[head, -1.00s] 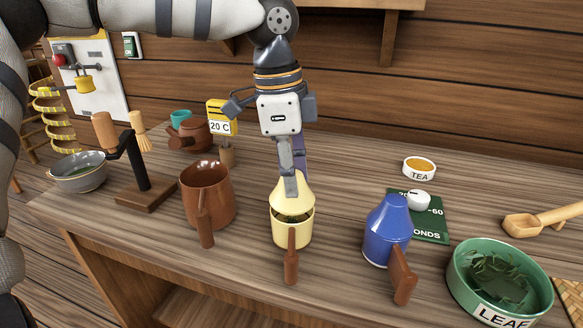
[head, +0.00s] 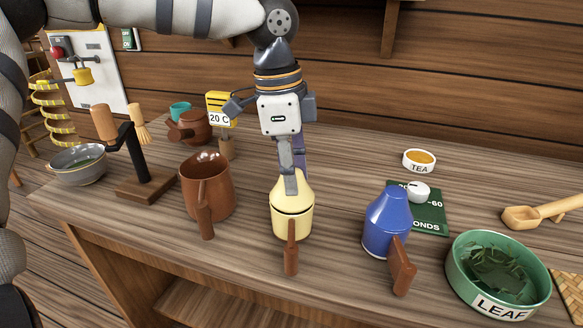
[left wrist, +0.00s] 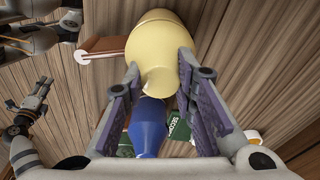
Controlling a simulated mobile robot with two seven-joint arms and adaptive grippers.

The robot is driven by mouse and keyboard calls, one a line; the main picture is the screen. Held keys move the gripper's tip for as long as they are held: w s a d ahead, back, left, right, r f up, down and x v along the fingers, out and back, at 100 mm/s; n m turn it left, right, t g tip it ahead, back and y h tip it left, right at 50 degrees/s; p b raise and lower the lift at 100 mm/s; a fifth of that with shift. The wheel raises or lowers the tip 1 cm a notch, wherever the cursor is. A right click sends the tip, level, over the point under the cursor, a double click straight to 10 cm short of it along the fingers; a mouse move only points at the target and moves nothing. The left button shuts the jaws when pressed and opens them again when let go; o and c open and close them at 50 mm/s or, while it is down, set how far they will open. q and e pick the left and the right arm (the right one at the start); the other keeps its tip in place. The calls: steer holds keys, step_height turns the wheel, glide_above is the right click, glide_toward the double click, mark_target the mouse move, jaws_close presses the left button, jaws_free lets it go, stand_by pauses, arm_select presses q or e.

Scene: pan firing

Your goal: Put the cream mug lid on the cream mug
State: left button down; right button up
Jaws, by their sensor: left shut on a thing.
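The cream mug (head: 293,226) stands upright on the wooden counter, its brown handle towards me. The cream mug lid (head: 280,194), a tapering cone, sits over the mug's mouth; a thin dark line shows between them at the front. My left gripper (head: 295,182) points down from above and is shut on the lid's narrow top. In the left wrist view the cream lid (left wrist: 157,62) shows between the purple finger pads. The mug's inside is hidden. A small gripper-like part, perhaps my right gripper (left wrist: 28,108), shows at the left of that view, too small to read.
A brown mug (head: 207,185) stands close on the left. A blue lidded mug (head: 386,225) stands on the right, beside a green timer mat (head: 432,218). A green leaf bowl (head: 460,283) is at the front right. A whisk stand (head: 146,190) is at the left.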

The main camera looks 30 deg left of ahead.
arm_select(q)
steer(key=shift+f, duration=0.4)
steer(key=c, duration=1.2)
jaws_free()
steer(key=shift+c, duration=0.2)
step_height(320, 180, up, 12)
steer(key=a, duration=0.1)
steer(key=shift+s+a, duration=0.15)
steer(key=shift+s, duration=0.15)
steer(key=shift+f, duration=0.1)
